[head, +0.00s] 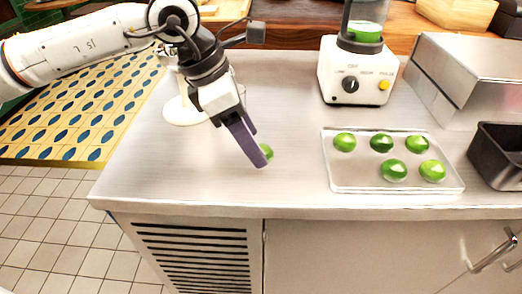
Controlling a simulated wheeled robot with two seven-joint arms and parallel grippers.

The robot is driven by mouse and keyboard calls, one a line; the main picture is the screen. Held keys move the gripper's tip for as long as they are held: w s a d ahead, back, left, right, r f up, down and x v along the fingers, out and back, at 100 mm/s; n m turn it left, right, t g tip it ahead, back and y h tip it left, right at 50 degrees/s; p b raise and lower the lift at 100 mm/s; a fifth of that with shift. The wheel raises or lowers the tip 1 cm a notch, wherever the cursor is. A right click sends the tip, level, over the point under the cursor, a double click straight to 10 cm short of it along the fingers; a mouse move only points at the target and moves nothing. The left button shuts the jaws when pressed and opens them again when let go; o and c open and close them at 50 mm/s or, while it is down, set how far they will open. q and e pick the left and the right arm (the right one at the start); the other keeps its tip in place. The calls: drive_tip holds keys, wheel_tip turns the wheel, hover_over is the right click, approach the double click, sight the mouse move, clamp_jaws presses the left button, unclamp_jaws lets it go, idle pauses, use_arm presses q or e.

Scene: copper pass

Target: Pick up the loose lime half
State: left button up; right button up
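A loose green lime half (267,152) lies on the steel counter, left of the clear tray, and is partly hidden by my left gripper. My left gripper (262,160) reaches down from the upper left, its purple fingers at the lime half. The near finger covers the lime's left side. I cannot tell whether the fingers touch it or how far apart they are. My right gripper is not in view.
A clear tray (397,189) with several green lime pieces stands to the right. A blender (352,85) stands behind it. A steel box (470,75) and a dark pan (500,165) are at the right. The counter's front left is clear.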

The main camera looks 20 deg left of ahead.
use_arm(q)
drive_tip(key=shift+x, duration=1)
drive_tip(key=shift+c, duration=0.2)
drive_tip(key=shift+r, duration=0.1)
drive_tip(key=c, duration=0.7)
drive_tip(key=shift+c, duration=0.2)
